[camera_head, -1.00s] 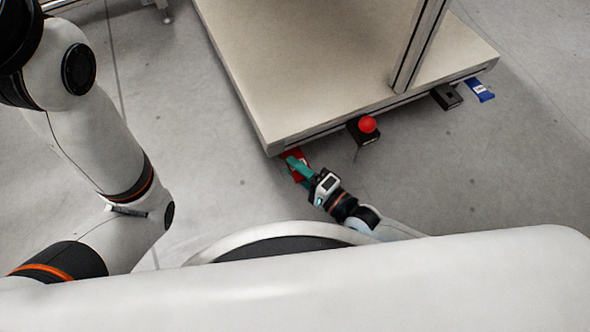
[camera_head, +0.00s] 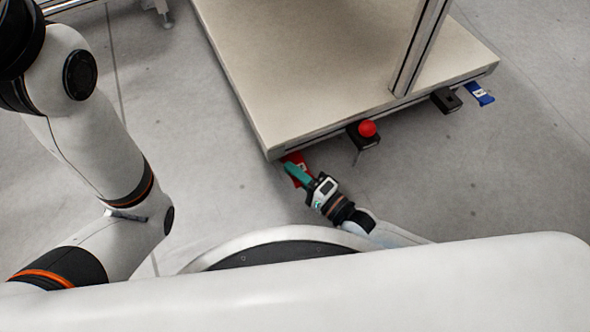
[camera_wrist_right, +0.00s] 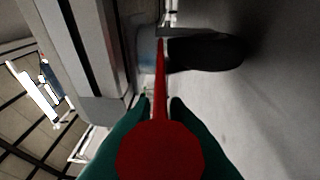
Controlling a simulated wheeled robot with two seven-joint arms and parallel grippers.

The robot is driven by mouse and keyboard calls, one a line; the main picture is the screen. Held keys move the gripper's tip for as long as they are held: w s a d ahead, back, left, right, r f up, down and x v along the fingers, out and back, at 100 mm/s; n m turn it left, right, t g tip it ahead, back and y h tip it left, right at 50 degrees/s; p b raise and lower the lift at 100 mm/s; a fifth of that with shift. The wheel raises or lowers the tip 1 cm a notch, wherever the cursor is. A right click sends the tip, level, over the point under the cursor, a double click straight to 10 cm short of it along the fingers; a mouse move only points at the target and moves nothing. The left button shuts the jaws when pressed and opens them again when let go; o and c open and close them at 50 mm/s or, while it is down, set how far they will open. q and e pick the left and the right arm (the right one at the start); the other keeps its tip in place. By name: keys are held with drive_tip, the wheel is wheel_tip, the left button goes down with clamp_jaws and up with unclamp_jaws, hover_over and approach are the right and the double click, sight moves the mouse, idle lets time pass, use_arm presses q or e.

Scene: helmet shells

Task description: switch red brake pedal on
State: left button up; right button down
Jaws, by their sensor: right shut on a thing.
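The red brake pedal (camera_head: 302,158) sticks out from under the near left corner of the pale platform in the head view. My right gripper (camera_head: 289,169), with teal fingers, is at this pedal and covers part of it. In the right wrist view the red pedal (camera_wrist_right: 160,148) lies between the two teal fingers (camera_wrist_right: 160,112), seen as a thin red strip with a broad rounded red part close to the camera. The fingers are shut on it. Whether the pedal is on or off cannot be told. My left arm shows at the left, but its gripper is out of frame.
The pale platform (camera_head: 330,70) has a metal post (camera_head: 419,45). Along its near edge, to the right, are a red button on a black box (camera_head: 367,129), a black block (camera_head: 445,100) and a blue pedal (camera_head: 480,94). The grey floor (camera_head: 450,190) in front is clear.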

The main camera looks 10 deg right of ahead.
drive_tip(key=shift+f+n+t+y, duration=0.5)
drive_tip(key=shift+f+t+y, duration=0.1)
drive_tip(key=shift+t+y, duration=0.15)
drive_tip(key=c, duration=1.4)
unclamp_jaws()
